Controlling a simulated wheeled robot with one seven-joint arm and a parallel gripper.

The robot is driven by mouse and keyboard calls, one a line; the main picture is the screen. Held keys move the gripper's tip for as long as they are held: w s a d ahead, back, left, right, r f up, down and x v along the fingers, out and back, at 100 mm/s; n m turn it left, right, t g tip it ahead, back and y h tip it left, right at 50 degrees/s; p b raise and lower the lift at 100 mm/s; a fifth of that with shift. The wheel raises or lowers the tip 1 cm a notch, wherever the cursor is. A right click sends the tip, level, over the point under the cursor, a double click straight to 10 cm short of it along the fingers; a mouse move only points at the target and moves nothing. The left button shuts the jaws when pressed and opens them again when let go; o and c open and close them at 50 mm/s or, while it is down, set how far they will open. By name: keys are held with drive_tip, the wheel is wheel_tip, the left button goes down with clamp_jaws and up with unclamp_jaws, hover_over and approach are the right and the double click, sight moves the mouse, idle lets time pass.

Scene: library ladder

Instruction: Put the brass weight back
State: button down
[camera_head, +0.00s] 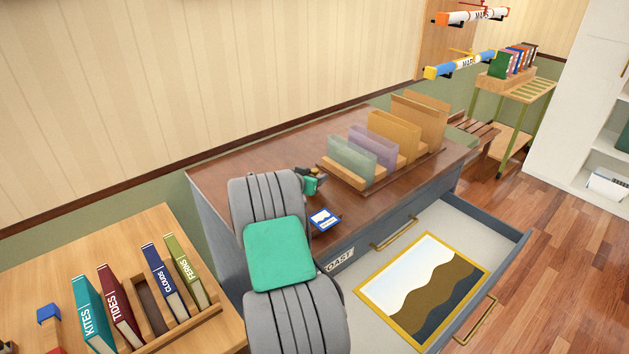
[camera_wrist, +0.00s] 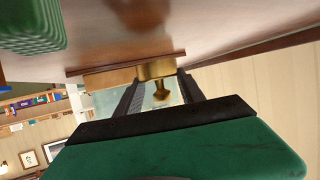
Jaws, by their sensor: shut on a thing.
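The brass weight (camera_wrist: 158,72), a rounded brass piece with a small knob, sits between the two dark fingers of my gripper (camera_wrist: 160,86) in the wrist view. My gripper is shut on it. In the head view my gripper (camera_head: 318,178) is small and dark beside my green and grey arm, over the cabinet top (camera_head: 235,170), left of the rack of coloured dividers. My arm hides part of the cabinet top, and I cannot make out the weight clearly there. I cannot tell whether the weight touches the surface.
A divider rack (camera_head: 368,185) stands on the cabinet. A blue-and-white card (camera_head: 323,219) lies near its front edge. The drawer (camera_head: 500,255) is open, holding a yellow-bordered picture (camera_head: 425,290). A book table (camera_head: 60,265) stands at left. Model tubes (camera_head: 460,65) hang at upper right.

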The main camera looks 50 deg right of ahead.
drive_tip(key=shift+f, duration=1.1)
drive_tip(key=shift+f, duration=0.15)
drive_tip(key=c, duration=1.2)
unclamp_jaws()
drive_tip(key=shift+f, duration=0.15)
drive_tip(key=o, duration=0.5)
